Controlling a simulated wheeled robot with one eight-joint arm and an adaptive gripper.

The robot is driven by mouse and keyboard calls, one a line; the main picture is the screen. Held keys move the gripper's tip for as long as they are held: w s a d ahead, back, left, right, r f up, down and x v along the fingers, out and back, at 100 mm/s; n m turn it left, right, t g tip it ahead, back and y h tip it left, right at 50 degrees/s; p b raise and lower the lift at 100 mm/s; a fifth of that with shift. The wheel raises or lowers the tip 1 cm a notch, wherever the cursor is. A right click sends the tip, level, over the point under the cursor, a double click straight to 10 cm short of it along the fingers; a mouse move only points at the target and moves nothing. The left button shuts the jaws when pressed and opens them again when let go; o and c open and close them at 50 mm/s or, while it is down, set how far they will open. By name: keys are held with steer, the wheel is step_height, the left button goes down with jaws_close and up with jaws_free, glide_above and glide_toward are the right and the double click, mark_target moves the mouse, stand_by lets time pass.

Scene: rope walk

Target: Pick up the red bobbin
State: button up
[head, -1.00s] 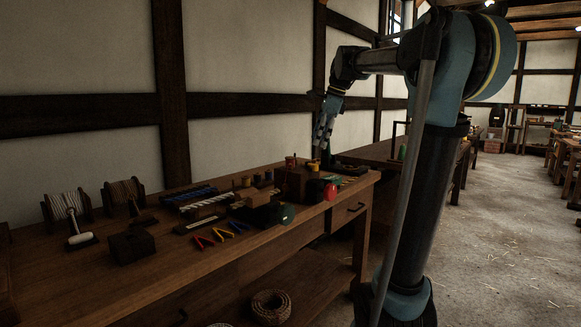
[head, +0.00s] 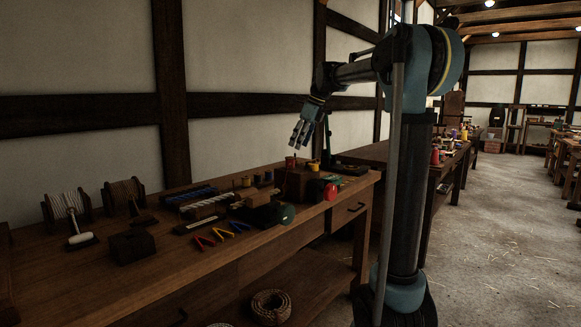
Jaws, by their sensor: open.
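A small red bobbin (head: 291,162) stands upright at the back right of the long wooden workbench, at the top edge of a brown wooden block; I cannot tell whether it rests on the block or behind it. My gripper (head: 298,143) is open and empty, its fingers pointing down, just above the red bobbin in the picture and apart from it. A yellow-and-dark bobbin (head: 313,165) stands to the right of the red one.
The brown block (head: 295,185) has a rounded red thing (head: 330,191) and a dark green one (head: 286,213) beside it. Coloured clips (head: 220,236) lie in front. White-wound reels (head: 65,208) stand at left.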

mark_target(290, 159)
steer(key=x, duration=0.3)
steer(key=shift+a+f, duration=0.15)
steer(key=shift+f, duration=0.05)
steer(key=shift+a+x, duration=0.15)
steer(key=shift+x, duration=1.15)
steer(key=shift+a+x, duration=0.1)
steer(key=shift+x, duration=1.25)
steer(key=shift+r, duration=0.1)
steer(key=c, duration=1)
